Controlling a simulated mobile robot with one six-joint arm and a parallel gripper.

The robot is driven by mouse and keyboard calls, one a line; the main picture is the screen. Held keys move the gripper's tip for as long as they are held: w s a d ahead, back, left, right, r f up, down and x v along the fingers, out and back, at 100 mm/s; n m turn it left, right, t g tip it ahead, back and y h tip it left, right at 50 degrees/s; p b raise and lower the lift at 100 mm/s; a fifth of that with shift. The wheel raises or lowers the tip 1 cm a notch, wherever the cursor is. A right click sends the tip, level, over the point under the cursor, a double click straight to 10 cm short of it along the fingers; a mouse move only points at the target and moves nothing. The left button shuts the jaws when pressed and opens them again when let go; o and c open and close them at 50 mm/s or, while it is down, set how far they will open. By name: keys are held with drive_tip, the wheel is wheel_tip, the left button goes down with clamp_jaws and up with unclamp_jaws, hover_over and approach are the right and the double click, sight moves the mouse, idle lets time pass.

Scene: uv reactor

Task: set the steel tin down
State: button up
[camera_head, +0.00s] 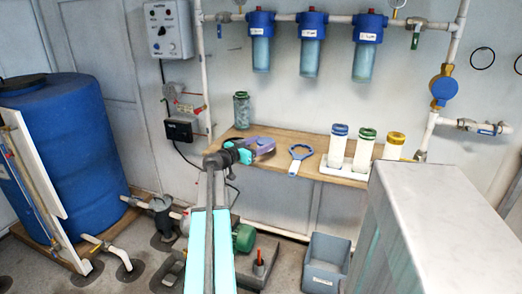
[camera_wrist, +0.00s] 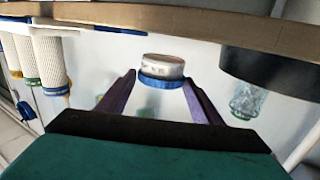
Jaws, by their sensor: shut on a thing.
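In the wrist view, the steel tin (camera_wrist: 163,67), a short silvery cylinder with a blue band, sits between the two purple fingertips of my gripper (camera_wrist: 160,80). The gripper is shut on it. In the head view, my gripper (camera_head: 262,147) reaches over the wooden shelf (camera_head: 300,162) along the wall, left of the blue ring wrench. The tin cannot be made out there. The wrist view appears upside down, with the shelf edge (camera_wrist: 200,22) at the top. I cannot tell whether the tin touches the shelf.
A glass jar (camera_head: 242,110) stands behind my gripper. A blue ring wrench (camera_head: 297,158) lies to its right, then a white rack with three filter cartridges (camera_head: 365,152). Blue filter housings (camera_head: 311,45) hang above. A dark shape (camera_wrist: 270,72) shows beside the jar in the wrist view.

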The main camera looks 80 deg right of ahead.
drive_tip(key=shift+f, duration=1.45)
drive_tip(key=shift+f, duration=0.15)
drive_tip(key=o, duration=1.1)
drive_tip(key=shift+r, duration=0.25)
drive_tip(key=v, duration=1.2)
drive_tip(key=shift+b, duration=0.35)
drive_tip(key=shift+f, duration=0.1)
